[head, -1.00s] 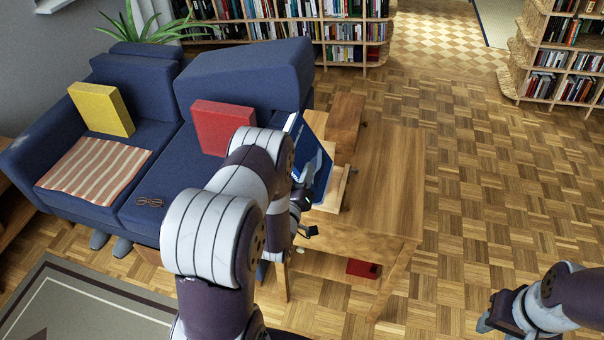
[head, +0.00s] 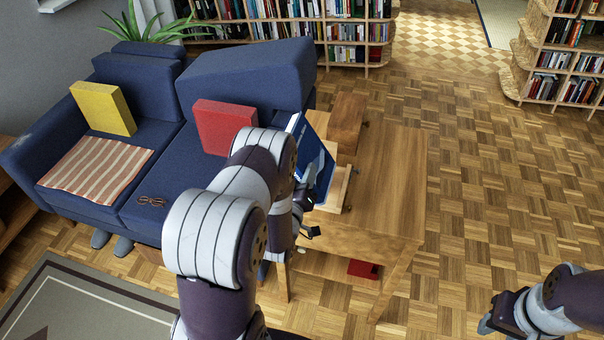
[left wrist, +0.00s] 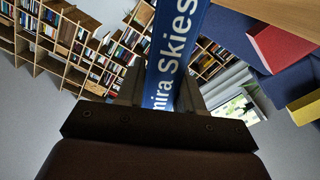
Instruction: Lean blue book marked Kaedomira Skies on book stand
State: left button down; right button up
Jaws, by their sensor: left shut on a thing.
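The blue book (head: 315,163) is tilted over the wooden side table, at the left part of the book stand. In the left wrist view its spine (left wrist: 177,50) reads "mira Skies"; the rest of the title is hidden. My left gripper (head: 306,207) is shut on the book's spine, and its fingers (left wrist: 160,92) lie on both sides of it. The wooden book stand (head: 342,188) is on the table, partly hidden by the book. I cannot tell whether the book touches the stand. My right gripper (head: 490,322) is low at the right, away from the table, its fingers unclear.
The side table (head: 392,190) has a bare right half. A wooden block (head: 347,122) stands behind the stand. A red object (head: 363,269) lies below the tabletop. A blue sofa (head: 245,80) with yellow and red cushions is at left. Open parquet lies to the right.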

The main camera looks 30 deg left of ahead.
aim_at(315, 186)
pick_arm(q)
jog(key=shift+w+d+f+b, duration=0.15)
jog(key=shift+d+f+b, duration=0.45)
jog(key=shift+f+b, duration=0.3)
jog(key=shift+w+d+f+b, duration=0.15)
jog(key=shift+d+f+b, duration=0.4)
jog(key=shift+f+b, duration=0.3)
dwell(1.7)
jog(key=c, duration=0.8)
grip_release()
jog(key=shift+o, duration=0.8)
jog(key=shift+f, duration=0.2)
jog(key=shift+d+r+p, duration=0.3)
jog(key=shift+d, duration=0.1)
jog(key=p+v, duration=0.1)
jog(key=v, duration=0.9)
jog(key=shift+p, duration=0.3)
jog(key=shift+a, duration=0.15)
